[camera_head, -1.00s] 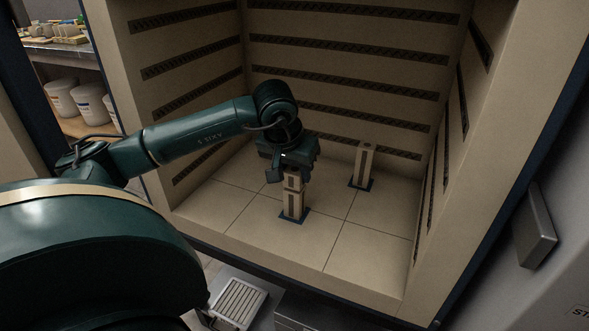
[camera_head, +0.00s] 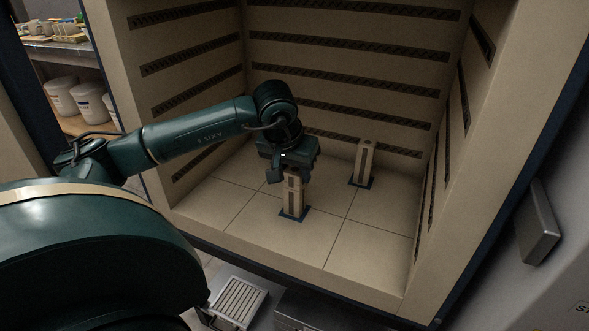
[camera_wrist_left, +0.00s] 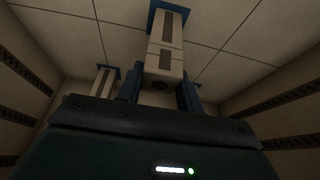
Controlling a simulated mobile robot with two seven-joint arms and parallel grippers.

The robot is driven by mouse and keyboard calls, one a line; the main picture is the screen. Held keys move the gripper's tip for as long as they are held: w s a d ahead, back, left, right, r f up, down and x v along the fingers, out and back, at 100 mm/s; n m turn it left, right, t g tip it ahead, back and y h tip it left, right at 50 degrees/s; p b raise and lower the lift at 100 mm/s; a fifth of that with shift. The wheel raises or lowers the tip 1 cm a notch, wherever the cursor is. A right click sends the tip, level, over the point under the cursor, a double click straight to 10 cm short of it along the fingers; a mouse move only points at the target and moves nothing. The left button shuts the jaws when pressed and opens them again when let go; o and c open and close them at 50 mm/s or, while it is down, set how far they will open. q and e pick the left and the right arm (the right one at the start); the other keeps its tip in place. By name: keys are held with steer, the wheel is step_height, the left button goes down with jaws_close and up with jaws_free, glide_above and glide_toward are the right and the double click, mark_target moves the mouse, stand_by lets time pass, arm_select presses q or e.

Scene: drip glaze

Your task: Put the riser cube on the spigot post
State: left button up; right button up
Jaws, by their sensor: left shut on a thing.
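My left gripper (camera_head: 289,170) points down inside the kiln. It is shut on the riser cube (camera_head: 292,182), a small beige block with a dark slot. The cube is upright, directly above the near beige post (camera_head: 292,203), which stands on a blue base. In the left wrist view, the cube (camera_wrist_left: 162,68) is between the blue fingers (camera_wrist_left: 160,88), its round hole facing the camera. It lines up with the post (camera_wrist_left: 167,28), with only a thin seam between them. I cannot tell whether it is fully seated. My right gripper is not in view.
A second beige post (camera_head: 364,163) on a blue base stands behind and right of the first. It also shows in the left wrist view (camera_wrist_left: 103,81). Slotted kiln walls (camera_head: 345,70) enclose the back and sides. The tiled floor (camera_head: 310,235) is otherwise clear.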

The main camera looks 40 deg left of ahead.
arm_select(q)
steer(key=o, duration=1.4)
steer(key=shift+s+r+p, duration=0.15)
steer(key=shift+r+p, duration=0.2)
steer(key=shift+r, duration=0.15)
steer(key=p+v, duration=0.3)
steer(key=v, duration=0.3)
steer(key=shift+p, duration=0.3)
